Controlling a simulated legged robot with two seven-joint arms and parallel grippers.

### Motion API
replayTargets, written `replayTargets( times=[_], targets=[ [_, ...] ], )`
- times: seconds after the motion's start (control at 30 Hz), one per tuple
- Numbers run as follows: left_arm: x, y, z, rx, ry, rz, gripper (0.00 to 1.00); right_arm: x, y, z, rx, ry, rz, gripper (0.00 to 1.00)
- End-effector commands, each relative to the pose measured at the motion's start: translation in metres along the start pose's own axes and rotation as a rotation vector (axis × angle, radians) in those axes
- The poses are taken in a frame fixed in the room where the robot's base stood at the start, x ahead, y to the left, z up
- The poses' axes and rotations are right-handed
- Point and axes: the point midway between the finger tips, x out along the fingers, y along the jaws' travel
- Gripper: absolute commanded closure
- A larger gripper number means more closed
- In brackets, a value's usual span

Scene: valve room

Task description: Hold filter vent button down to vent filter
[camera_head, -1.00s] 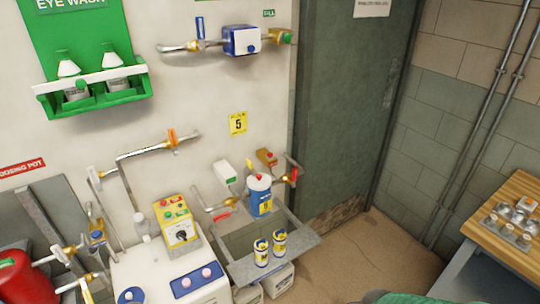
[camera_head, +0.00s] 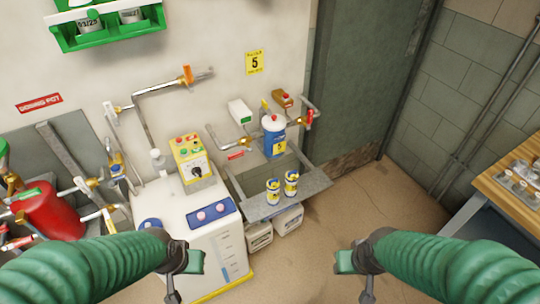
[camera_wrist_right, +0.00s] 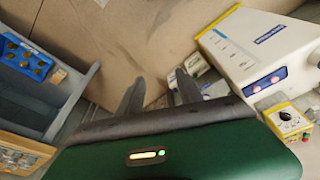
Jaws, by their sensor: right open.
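A blue canister (camera_head: 274,143) with a white top and a small red button-like piece (camera_head: 273,118) stands against the wall, right of the middle in the head view. I cannot read whether that piece is the filter vent button. My left gripper (camera_head: 184,270) is low in the head view, in front of the white tank; its finger gap does not show clearly. My right gripper (camera_head: 358,270) is low on the right, over bare floor, well apart from the canister. In the right wrist view its two dark fingers (camera_wrist_right: 158,90) are spread, with nothing between them.
A white tank (camera_head: 190,220) carries a yellow control box (camera_head: 191,160) and a blue panel with two pink buttons (camera_head: 211,213). Two small cans (camera_head: 282,188) stand on a grey shelf. A red vessel (camera_head: 50,208) is left, a wooden bench (camera_head: 510,190) right.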

Motion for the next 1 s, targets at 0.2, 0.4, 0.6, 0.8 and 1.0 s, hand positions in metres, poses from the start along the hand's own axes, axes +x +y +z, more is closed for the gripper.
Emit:
replayTargets(
  times=[0.2,0.4,0.6,0.8,1.0],
  targets=[
    [0.0000,0.0000,0.0000,0.000,0.000,0.000,1.00,0.0000,0.0000,0.0000,0.000,0.000,0.000,0.68],
    [0.0000,0.0000,0.0000,0.000,0.000,0.000,1.00,0.0000,0.0000,0.0000,0.000,0.000,0.000,0.94],
    [0.0000,0.0000,0.0000,0.000,0.000,0.000,1.00,0.0000,0.0000,0.0000,0.000,0.000,0.000,1.00],
    [0.0000,0.0000,0.0000,0.000,0.000,0.000,1.00,0.0000,0.0000,0.0000,0.000,0.000,0.000,1.00],
    [0.0000,0.0000,0.0000,0.000,0.000,0.000,1.00,0.0000,0.0000,0.0000,0.000,0.000,0.000,1.00]
  ],
)
